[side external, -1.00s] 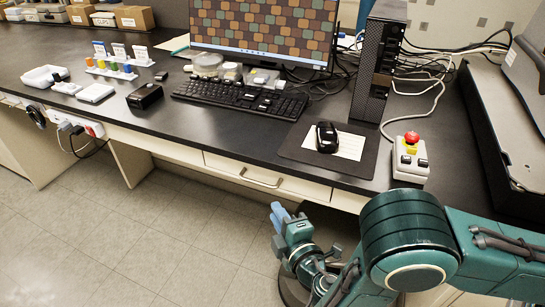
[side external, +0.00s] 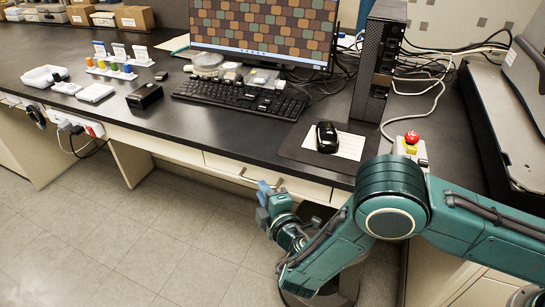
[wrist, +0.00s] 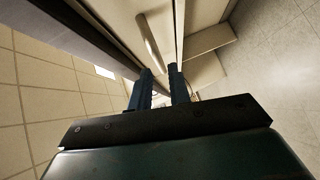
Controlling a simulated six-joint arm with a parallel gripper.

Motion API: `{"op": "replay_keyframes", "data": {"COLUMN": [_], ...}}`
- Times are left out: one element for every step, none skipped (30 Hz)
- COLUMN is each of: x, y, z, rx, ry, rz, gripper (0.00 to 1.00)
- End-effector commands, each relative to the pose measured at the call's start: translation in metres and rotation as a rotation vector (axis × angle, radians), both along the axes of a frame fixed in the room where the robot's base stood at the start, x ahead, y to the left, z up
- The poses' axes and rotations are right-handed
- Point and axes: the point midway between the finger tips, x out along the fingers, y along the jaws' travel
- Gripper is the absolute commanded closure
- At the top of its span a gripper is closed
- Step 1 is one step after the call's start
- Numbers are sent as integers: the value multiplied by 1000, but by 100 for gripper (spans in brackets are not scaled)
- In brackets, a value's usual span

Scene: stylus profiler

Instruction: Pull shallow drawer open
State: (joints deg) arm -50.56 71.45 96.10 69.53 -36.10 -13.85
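The shallow drawer (side external: 312,190) is a cream front panel under the black desktop, flush with the desk frame, so it looks shut. Its bar handle (side external: 244,173) is partly hidden behind my gripper (side external: 264,188) in the side view. In the wrist view the pale handle (wrist: 150,40) runs lengthwise on the drawer front, just beyond my fingertips (wrist: 159,71). My two blue fingers are apart with an empty gap between them. The handle's near end lies close to the fingertips; I cannot tell whether they touch.
The desktop (side external: 140,125) above holds a keyboard (side external: 240,95), a mouse (side external: 327,137) on a mat and a red emergency button (side external: 411,138) behind my arm. A computer tower (side external: 378,70) stands at the back. The floor (side external: 130,230) in front is clear at left.

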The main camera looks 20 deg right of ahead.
Motion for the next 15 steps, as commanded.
{"op": "replay_keyframes", "data": {"x": [7,11,16,20,24,28,31,34,37,39,42,44,45,46,48], "y": [-1,-1,-1,-1,-1,-1,0,0,0,0,0,0,0,0,0], "z": [-1,-2,-3,-3,-4,-4,-5,-5,-6,-6,-7,-7,-7,-8,-8], "rx": [2,3,2,2,2,2,2,2,2,1,1,2,1,0,0], "ry": [-1,0,-1,-1,-1,-1,0,0,0,0,0,1,1,0,0], "rz": [-3,-2,-2,-2,-2,-2,-2,-2,-2,-3,-2,-2,-2,-1,-1], "gripper": [81,81,81,81,81,81,81,81,81,81,81,81,81,81,81]}}
